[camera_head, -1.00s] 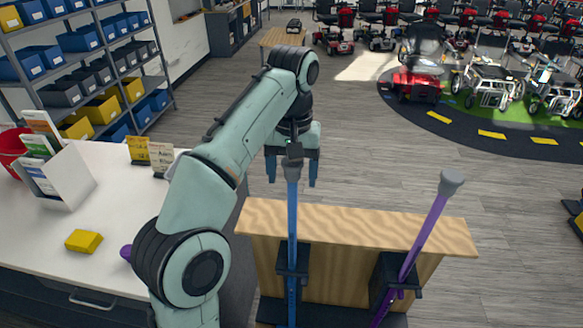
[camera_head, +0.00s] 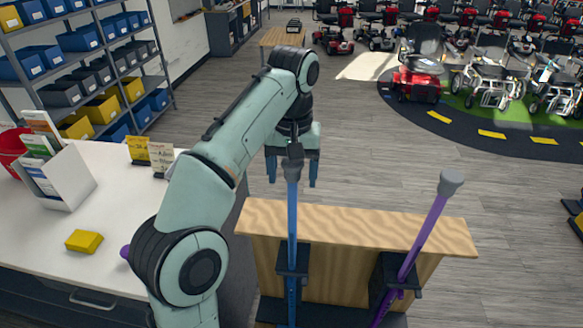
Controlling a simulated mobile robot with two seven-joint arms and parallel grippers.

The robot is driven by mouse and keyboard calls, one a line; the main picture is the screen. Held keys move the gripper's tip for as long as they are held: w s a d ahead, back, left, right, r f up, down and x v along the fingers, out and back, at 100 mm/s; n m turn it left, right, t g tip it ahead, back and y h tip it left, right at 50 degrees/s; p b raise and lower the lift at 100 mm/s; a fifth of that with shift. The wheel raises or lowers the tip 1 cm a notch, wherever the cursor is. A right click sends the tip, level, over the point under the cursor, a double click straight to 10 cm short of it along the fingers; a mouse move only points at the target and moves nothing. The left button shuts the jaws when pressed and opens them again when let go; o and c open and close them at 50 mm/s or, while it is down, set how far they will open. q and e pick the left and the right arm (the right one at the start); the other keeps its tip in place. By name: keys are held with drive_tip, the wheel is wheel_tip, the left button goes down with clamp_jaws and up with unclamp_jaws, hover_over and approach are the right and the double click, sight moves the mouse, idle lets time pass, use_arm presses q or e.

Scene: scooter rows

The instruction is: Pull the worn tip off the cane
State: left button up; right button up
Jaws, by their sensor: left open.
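A blue cane (camera_head: 292,225) stands upright in a dark holder on the front of a wooden stand, with a dark grey tip (camera_head: 293,165) at its top end. A purple cane (camera_head: 425,230) leans to the right in a second holder, with a lighter grey tip (camera_head: 451,182). My left gripper (camera_head: 292,176) is open, with one finger on each side of the blue cane just below or around its tip. The fingers look apart from the cane. Whether they are level with it in depth, I cannot tell. My right gripper is not in view.
The wooden stand (camera_head: 345,227) carries both canes. A white counter (camera_head: 40,240) at the left holds a yellow block (camera_head: 84,241), a brochure holder (camera_head: 62,178) and small signs (camera_head: 160,158). A bin shelf (camera_head: 85,70) stands behind. Open floor lies beyond the stand.

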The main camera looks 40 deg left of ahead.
use_arm(q)
clamp_jaws()
drive_tip(key=shift+o, duration=0.2)
unclamp_jaws()
